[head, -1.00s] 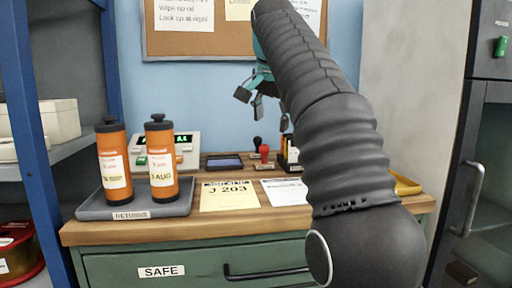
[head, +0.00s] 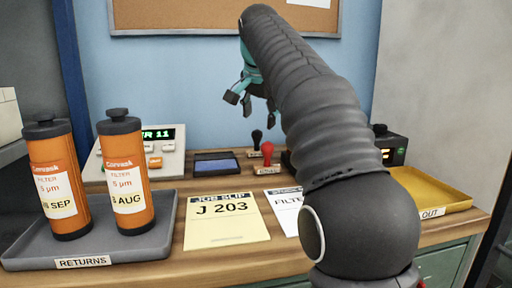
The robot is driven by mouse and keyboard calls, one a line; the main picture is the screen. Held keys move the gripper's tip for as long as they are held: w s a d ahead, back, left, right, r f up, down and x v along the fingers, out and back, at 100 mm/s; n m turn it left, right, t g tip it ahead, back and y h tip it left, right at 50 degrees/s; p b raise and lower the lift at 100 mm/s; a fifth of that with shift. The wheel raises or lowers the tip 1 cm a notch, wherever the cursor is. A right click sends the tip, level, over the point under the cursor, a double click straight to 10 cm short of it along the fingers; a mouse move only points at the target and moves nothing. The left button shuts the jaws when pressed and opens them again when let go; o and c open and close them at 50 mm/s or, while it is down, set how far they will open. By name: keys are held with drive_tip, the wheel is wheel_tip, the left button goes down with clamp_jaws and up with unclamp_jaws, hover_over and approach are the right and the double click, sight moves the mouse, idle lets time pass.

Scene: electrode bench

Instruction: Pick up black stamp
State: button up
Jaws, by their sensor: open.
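The black stamp (head: 257,138) stands upright at the back of the wooden bench, just left of my arm. A red-handled stamp (head: 267,155) stands close to it, a little nearer and to the right. My gripper (head: 247,103), dark-tipped with teal parts, hangs open and empty in the air above and left of the black stamp. A clear gap separates its fingertips from the stamp handle.
A dark ink pad (head: 216,164) lies left of the stamps, beside a keypad device (head: 166,158). Two orange filter bottles (head: 126,175) stand in the grey returns tray (head: 88,250). A yellow job slip (head: 228,220) lies in front. A yellow out tray (head: 425,187) sits at right.

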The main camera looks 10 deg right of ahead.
sight(257, 132)
drive_tip(key=shift+w+x, duration=0.2)
drive_tip(key=shift+x, duration=3.85)
drive_tip(key=shift+a+r, duration=0.1)
drive_tip(key=shift+a, duration=0.05)
clamp_jaws()
